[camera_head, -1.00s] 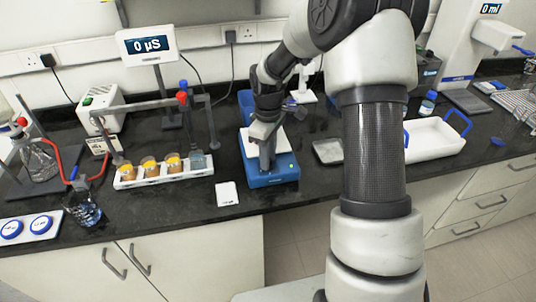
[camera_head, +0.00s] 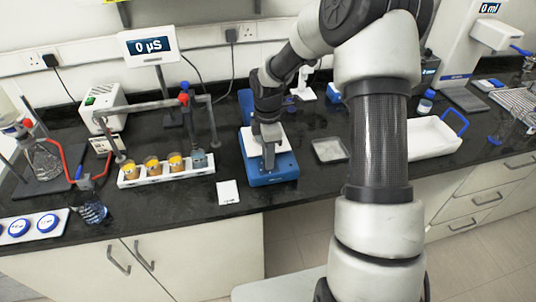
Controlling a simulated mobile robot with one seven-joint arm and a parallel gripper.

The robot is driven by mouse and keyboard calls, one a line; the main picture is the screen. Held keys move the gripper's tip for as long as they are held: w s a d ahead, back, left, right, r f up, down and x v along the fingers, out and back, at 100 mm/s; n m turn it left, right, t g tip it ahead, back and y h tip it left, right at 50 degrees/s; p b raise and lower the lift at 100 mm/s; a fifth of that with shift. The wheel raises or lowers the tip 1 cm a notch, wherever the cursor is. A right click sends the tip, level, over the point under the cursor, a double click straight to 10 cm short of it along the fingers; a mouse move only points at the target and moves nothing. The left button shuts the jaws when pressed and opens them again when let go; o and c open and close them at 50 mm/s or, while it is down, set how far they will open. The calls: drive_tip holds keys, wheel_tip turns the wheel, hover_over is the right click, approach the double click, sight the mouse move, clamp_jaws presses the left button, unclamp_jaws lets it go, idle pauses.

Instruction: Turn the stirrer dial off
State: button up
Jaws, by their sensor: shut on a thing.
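The stirrer (camera_head: 285,167) is a blue box with a white top plate, standing near the front edge of the black bench. My gripper (camera_head: 268,160) points down at the front of the stirrer, in front of its white plate. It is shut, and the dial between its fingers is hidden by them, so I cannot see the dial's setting. I see no lit green light on the stirrer's front.
A white rack (camera_head: 168,172) of amber-filled beakers stands left of the stirrer, with a white card (camera_head: 228,192) in front. A grey square plate (camera_head: 330,150) and a white tray (camera_head: 432,138) with blue handles lie to the right.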

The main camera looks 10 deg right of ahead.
drive_tip(key=shift+w+r, duration=0.1)
idle(0.4)
drive_tip(key=o, duration=0.8)
drive_tip(key=shift+r, duration=0.1)
wheel_tip(320, 180, up, 17)
drive_tip(key=shift+r, duration=0.2)
